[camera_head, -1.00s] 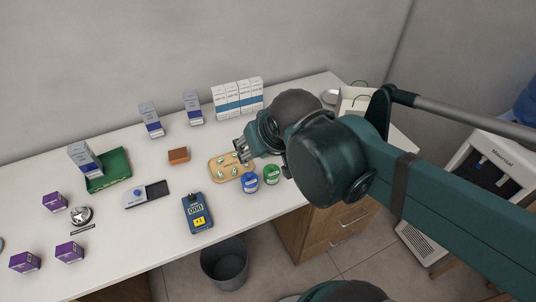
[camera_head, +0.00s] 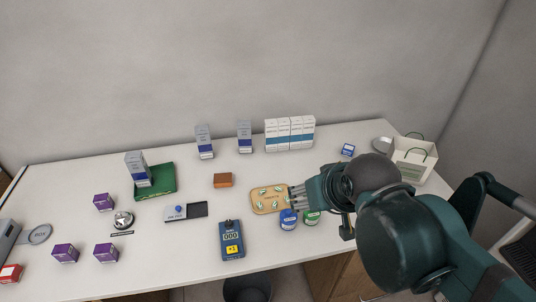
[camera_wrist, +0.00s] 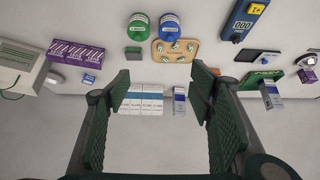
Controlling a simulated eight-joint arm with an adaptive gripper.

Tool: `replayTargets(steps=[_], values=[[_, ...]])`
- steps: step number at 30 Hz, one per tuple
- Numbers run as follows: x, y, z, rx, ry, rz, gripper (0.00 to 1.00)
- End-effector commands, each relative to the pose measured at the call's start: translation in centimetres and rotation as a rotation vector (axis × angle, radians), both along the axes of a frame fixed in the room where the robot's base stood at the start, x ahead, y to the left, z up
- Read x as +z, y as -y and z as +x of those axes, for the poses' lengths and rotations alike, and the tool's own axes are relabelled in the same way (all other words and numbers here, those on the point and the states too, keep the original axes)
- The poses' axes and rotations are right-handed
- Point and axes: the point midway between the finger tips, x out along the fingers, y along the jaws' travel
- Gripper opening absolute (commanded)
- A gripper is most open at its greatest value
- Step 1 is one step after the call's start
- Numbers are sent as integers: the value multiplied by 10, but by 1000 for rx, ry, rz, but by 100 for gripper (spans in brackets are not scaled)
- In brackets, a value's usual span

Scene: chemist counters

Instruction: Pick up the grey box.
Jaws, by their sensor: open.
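Several upright grey boxes with blue lower bands are in the head view. One (camera_head: 137,169) stands on the green tray (camera_head: 163,178), and two stand near the wall, a left one (camera_head: 204,141) and a right one (camera_head: 244,137). I cannot tell which one the task means. My gripper (camera_head: 320,212) is at the right of the counter, beside the jars and tablet board, apart from these boxes. In the wrist view its fingers (camera_wrist: 160,88) are wide apart with nothing held. A grey box (camera_wrist: 179,101) shows beyond them, beside white boxes (camera_wrist: 141,99). Another (camera_wrist: 270,95) is at the right.
White blue-banded boxes (camera_head: 290,134) stand against the wall. The tablet board (camera_head: 268,200), blue jar (camera_head: 288,219) and green jar (camera_head: 311,217) are close to my gripper.

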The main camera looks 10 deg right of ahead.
Motion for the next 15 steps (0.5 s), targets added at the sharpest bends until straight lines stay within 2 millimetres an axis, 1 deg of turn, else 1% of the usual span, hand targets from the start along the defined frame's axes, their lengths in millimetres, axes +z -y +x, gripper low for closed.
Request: replayTargets(steps=[5, 8, 11, 15], values=[[0, 2, 5, 15, 5, -22, 54], [0, 5, 13, 36, 11, -55, 54], [0, 10, 25, 67, 20, -106, 54], [0, 18, 46, 126, 35, -198, 54]])
